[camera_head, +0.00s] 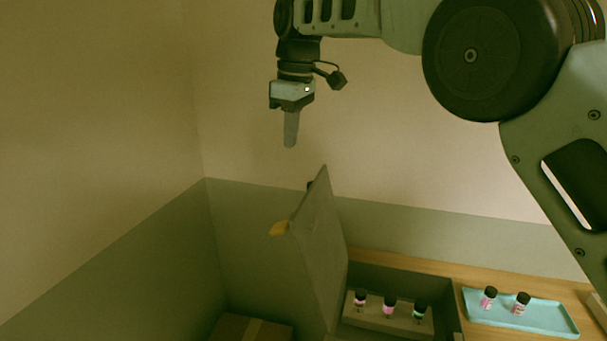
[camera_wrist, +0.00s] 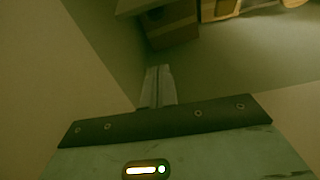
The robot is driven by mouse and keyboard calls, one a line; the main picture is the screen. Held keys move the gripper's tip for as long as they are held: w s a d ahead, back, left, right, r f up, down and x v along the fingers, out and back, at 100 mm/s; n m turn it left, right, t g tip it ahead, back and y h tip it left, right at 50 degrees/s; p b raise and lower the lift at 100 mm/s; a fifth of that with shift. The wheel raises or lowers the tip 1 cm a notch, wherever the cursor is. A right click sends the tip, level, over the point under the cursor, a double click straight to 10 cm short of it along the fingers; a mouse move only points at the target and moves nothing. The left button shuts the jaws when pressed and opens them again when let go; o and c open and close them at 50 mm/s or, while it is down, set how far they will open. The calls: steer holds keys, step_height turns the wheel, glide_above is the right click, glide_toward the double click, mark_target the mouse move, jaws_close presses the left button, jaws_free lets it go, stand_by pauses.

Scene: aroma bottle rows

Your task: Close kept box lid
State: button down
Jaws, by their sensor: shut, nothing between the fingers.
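The kept box (camera_head: 388,274) is a dark grey case on the wooden table, with several small dark-capped bottles (camera_head: 389,305) standing in a row inside it. In the wrist view the closed fingers (camera_wrist: 156,75) point towards the floor area.
A light blue tray (camera_head: 551,317) with two small bottles (camera_head: 505,301) lies right of the box on the wooden table (camera_head: 455,275). A cardboard box (camera_head: 250,328) is low at the left, near the walls. The air around my gripper is free.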

step_height(320, 180, down, 9)
steer(key=s+d+p, duration=0.1)
steer(key=d+p, duration=0.1)
steer(key=p, duration=0.2)
steer(key=shift+d, duration=0.2)
stand_by(0.5)
